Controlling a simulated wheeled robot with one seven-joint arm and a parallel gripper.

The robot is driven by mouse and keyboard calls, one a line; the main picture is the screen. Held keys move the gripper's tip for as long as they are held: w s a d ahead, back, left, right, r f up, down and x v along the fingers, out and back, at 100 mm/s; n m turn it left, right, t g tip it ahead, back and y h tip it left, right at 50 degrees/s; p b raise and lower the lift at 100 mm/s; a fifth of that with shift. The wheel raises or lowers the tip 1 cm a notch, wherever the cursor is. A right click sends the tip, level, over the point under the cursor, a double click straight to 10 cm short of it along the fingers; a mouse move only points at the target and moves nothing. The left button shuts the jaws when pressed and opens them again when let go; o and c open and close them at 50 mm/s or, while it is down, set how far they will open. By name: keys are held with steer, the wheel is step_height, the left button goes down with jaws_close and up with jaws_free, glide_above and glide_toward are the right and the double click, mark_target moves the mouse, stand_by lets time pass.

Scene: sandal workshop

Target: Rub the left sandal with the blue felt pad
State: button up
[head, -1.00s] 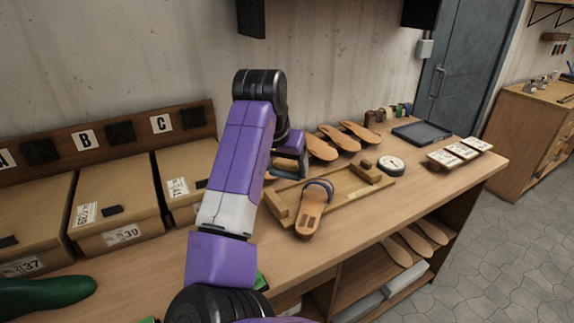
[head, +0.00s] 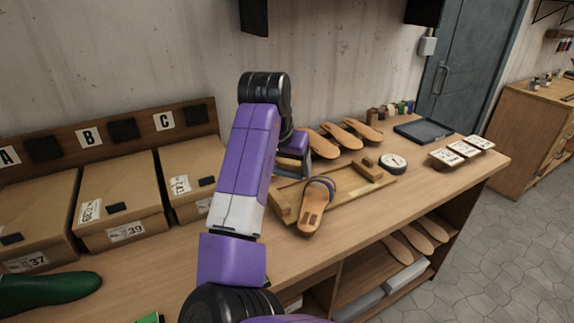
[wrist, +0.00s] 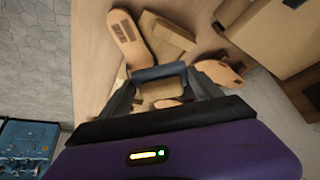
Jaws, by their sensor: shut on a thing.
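The sandal (head: 311,211), tan with a dark strap, leans tilted on the near side of a wooden fixture (head: 283,206) on the bench. In the wrist view its sole (wrist: 124,31) shows beyond the jaws, at top left. My gripper (wrist: 160,75) is shut on a dark blue-grey bar-like pad (wrist: 158,71), which looks like the blue felt pad. In the head view my gripper (head: 296,165) is over the left end of the fixture, behind the sandal and apart from it. My arm hides part of the fixture's left side.
Several tan soles (head: 352,134) lie behind the fixture. A round dial (head: 393,163), a dark tray (head: 424,131) and white cards (head: 461,150) are to the right.

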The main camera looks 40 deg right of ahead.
steer(key=shift+a, duration=0.95)
steer(key=shift+d+f+p, duration=0.25)
steer(key=shift+d+p, duration=0.15)
steer(key=shift+d, duration=0.7)
steer(key=shift+a, duration=1.15)
step_height(320, 180, up, 7)
steer(key=p, duration=0.6)
steer(key=shift+p, duration=0.4)
steer(key=shift+f, duration=0.1)
